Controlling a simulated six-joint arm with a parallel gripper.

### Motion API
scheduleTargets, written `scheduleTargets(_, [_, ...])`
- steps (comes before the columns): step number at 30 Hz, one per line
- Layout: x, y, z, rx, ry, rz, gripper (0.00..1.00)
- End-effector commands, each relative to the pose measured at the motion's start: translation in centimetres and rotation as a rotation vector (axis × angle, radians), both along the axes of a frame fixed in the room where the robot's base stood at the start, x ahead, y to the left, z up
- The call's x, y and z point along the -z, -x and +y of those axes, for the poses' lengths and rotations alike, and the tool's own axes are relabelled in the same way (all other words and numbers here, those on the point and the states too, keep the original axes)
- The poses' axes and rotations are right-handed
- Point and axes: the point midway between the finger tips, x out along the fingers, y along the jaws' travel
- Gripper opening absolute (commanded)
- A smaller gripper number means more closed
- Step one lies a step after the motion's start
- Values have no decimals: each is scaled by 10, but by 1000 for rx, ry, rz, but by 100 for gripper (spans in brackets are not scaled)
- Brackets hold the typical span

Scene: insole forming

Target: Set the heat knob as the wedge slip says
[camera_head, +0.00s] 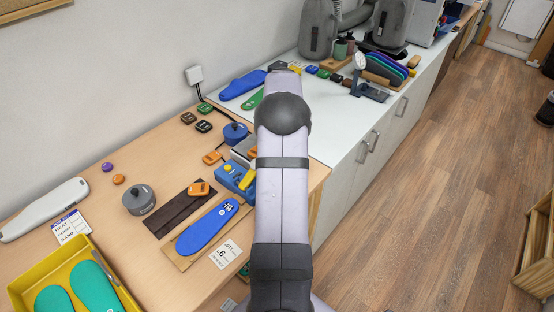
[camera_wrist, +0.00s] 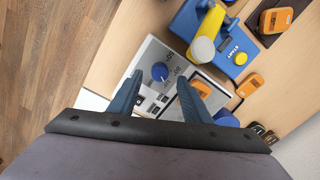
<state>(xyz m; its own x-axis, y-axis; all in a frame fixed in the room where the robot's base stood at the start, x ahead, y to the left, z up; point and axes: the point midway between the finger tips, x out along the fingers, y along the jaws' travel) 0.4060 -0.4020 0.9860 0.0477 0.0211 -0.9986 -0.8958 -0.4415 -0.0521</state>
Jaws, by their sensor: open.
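My gripper (camera_wrist: 160,77) is open in the wrist view, with its two dark blue fingers apart. In the head view my arm hides the gripper and most of the panel (camera_head: 242,148). A white slip (camera_head: 223,253) with a large printed 6 lies by the blue insole (camera_head: 207,227); its small print is unreadable. I cannot tell whether it is the wedge slip.
A blue device (camera_wrist: 228,50) with a yellow button and yellow lever stands beside the panel. Several orange blocks (camera_wrist: 275,20) lie around it. A yellow tray (camera_head: 126,288) holds green insoles. The wooden table is partly clear.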

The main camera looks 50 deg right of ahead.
Motion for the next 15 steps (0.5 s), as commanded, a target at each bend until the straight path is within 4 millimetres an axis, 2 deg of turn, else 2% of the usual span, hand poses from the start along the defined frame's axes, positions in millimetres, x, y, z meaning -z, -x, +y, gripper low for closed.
scheduleTargets(6, [-25, 1, -1, 0, 3, -3, 44])
scheduleTargets(15, [-35, 2, -1, 1, 1, 0, 44])
